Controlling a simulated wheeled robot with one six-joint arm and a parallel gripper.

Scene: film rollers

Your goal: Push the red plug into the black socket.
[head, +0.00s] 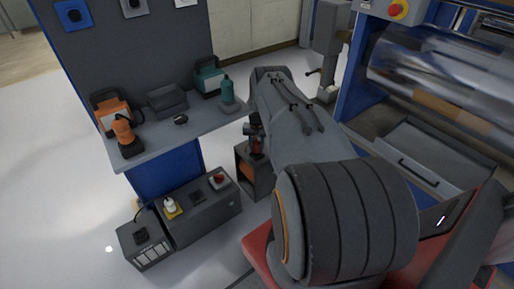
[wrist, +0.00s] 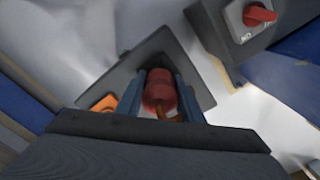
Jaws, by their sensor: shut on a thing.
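My gripper (head: 257,146) is shut on the red plug (wrist: 160,92); the plug sits between both fingers in the wrist view. It also shows small and dark red below the gripper in the head view (head: 259,147). The plug is over a dark grey box (head: 244,158); I cannot tell whether it touches the box. A black square fitting (head: 197,196), which looks like the black socket, is on top of the long low grey box, left of and nearer than my gripper. Its opening is too small to make out.
The long grey box also carries a red rotary switch (head: 219,180) and a white plug on a yellow plate (head: 170,206). A smaller box with a black fitting (head: 140,238) stands at its left. A grey shelf (head: 170,146) with tools is behind. Open floor lies in front.

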